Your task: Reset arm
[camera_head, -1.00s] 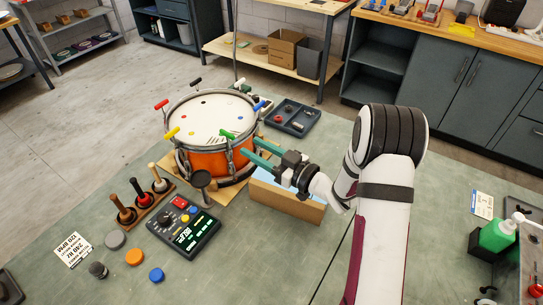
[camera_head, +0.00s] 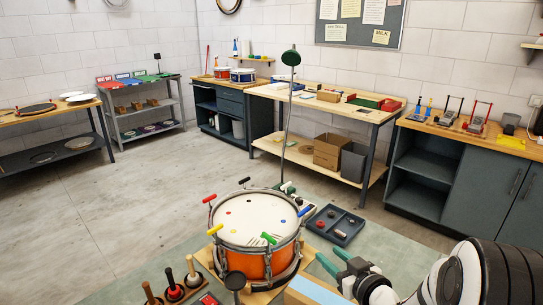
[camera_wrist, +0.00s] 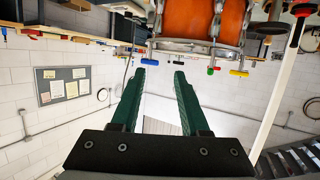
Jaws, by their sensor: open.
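My gripper (camera_head: 332,259) is just right of the orange drum (camera_head: 254,264). Its two teal fingers are apart with nothing between them, and they look clear of the drum. The drum has a white head with coloured dots and coloured T-handles around its rim, including a green handle (camera_head: 268,238) on the near right side. In the wrist view, the open fingers (camera_wrist: 164,65) point toward the wall, and the drum (camera_wrist: 185,18) appears upside down at the top. My arm fills the lower right of the head view.
A dark parts tray (camera_head: 350,236) lies behind my gripper. A box with a light blue top (camera_head: 318,290) is below it. Wooden-handled tools (camera_head: 172,287) stand left of the drum. A tall lamp (camera_head: 291,58) rises behind the drum. Benches line the wall.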

